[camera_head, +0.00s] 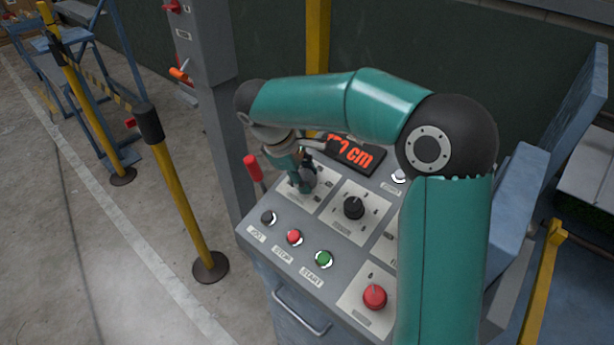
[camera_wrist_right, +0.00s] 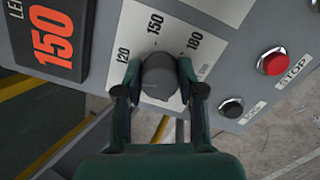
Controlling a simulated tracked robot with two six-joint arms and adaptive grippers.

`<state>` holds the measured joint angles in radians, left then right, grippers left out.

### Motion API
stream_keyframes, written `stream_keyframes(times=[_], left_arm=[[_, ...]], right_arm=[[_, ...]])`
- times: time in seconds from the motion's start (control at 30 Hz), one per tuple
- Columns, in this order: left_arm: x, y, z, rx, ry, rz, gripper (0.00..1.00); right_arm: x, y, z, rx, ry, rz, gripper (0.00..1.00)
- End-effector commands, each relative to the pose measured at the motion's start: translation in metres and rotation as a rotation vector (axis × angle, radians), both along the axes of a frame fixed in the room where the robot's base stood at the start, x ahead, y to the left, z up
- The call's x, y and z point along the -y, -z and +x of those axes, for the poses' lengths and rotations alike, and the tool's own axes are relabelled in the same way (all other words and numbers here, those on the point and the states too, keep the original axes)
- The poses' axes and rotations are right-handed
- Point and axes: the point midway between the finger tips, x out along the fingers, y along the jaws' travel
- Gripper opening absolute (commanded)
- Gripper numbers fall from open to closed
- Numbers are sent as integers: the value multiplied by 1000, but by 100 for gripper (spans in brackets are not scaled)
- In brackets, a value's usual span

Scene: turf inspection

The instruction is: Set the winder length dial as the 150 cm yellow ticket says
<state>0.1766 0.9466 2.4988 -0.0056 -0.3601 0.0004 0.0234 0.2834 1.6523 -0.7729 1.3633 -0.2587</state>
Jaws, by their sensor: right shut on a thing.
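My right gripper (camera_head: 303,184) reaches down onto the control panel (camera_head: 330,240) at its far left part. In the right wrist view its two fingers are closed on either side of the dark round length dial knob (camera_wrist_right: 159,76). The plate around the knob carries the marks 120, 150 and 180; 150 (camera_wrist_right: 155,22) is straight above the knob. I cannot clearly see the knob's pointer. The display (camera_wrist_right: 52,35) reads 150 in red; in the head view the display (camera_head: 356,154) is partly covered by my arm. The yellow ticket and my left gripper are not in view.
Panel neighbours are a second black dial (camera_head: 354,207), a black button (camera_head: 268,217), a red STOP button (camera_head: 294,237), a green START button (camera_head: 323,259) and a red knob (camera_head: 374,296). A red-handled lever (camera_head: 254,167) stands left of the panel. Yellow posts (camera_head: 180,200) stand further left.

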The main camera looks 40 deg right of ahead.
Motion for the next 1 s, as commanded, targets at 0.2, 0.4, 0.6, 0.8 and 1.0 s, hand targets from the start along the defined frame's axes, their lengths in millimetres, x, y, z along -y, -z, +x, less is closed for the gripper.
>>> stream_keyframes(times=[0.2,0.4,0.6,0.8,1.0], left_arm=[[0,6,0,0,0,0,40],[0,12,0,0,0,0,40],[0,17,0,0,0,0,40],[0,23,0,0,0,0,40],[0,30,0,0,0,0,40]], right_arm=[[-1,0,2,78,193,9,4],[0,0,2,143,372,14,4],[0,0,2,208,551,20,4],[-1,0,1,272,730,27,4],[0,0,2,336,905,33,4]])
